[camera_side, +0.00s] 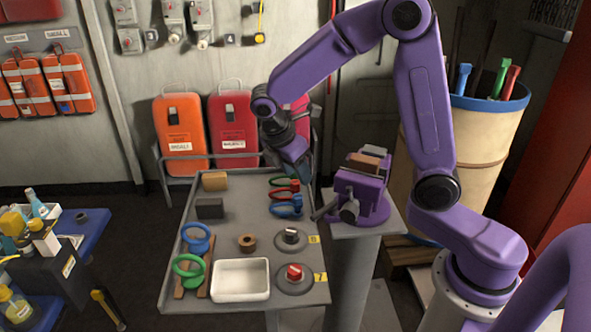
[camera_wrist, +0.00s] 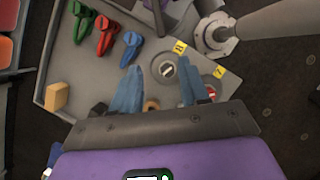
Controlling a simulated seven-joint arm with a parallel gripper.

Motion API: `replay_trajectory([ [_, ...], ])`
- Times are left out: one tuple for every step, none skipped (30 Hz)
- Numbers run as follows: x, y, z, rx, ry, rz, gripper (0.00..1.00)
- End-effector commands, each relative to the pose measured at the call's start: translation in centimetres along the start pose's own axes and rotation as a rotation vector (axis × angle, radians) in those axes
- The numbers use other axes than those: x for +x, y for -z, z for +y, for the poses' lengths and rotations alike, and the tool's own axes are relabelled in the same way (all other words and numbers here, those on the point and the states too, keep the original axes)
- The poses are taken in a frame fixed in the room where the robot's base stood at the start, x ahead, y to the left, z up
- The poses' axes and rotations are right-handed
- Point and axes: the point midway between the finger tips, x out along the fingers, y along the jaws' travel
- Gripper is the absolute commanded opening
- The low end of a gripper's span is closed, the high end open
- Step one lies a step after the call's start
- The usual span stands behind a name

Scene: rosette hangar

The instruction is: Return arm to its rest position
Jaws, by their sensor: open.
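My gripper (camera_side: 296,160) is at the end of my purple arm, above the back right part of the grey work table (camera_side: 228,188). Its blue fingers are spread in the wrist view (camera_wrist: 157,90), with nothing held between them. Green, red and blue clamps lie in a row below it; in the wrist view the green clamp (camera_wrist: 84,23), red clamp (camera_wrist: 105,35) and blue clamp (camera_wrist: 132,48) are apart from the fingers. A black-and-white knob (camera_wrist: 167,69) shows beyond the gap between the fingers.
A white bin (camera_side: 241,280), a brown ring (camera_side: 247,242), blocks and a red knob (camera_side: 294,272) are on the table. Blue (camera_side: 197,238) and green (camera_side: 188,268) rings sit at its left on a wooden rack. A purple vise (camera_side: 360,192) stands on a pedestal right of the table.

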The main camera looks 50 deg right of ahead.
Motion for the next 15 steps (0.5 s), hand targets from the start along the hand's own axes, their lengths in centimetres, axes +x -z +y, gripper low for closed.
replay_trajectory([
  [0.0, 0.0, 0.0, 0.0, 0.0, 0.0, 0.45],
  [0.0, 0.0, -0.1, 0.001, -0.001, 0.001, 0.45],
  [-0.1, 0.1, -0.2, 0.003, -0.003, 0.004, 0.45],
  [-0.1, 0.1, -0.3, 0.006, -0.005, 0.007, 0.45],
  [-0.2, 0.1, -0.6, 0.01, -0.007, 0.012, 0.45],
  [-0.4, 0.3, -1.0, 0.017, -0.012, 0.021, 0.45],
  [-0.5, 0.4, -1.4, 0.024, -0.016, 0.029, 0.45],
  [-0.7, 0.5, -1.9, 0.032, -0.02, 0.039, 0.45],
  [-0.9, 0.7, -2.5, 0.044, -0.027, 0.053, 0.45],
  [-1.1, 0.8, -3.2, 0.056, -0.03, 0.065, 0.45],
  [-1.3, 0.9, -3.8, 0.068, -0.035, 0.078, 0.45],
  [-1.5, 1.1, -4.7, 0.082, -0.038, 0.095, 0.45],
  [-1.6, 1.2, -5.4, 0.093, -0.041, 0.109, 0.45],
  [-1.7, 1.2, -6.0, 0.104, -0.043, 0.121, 0.45],
  [-1.9, 1.3, -7.0, 0.119, -0.045, 0.139, 0.45],
])
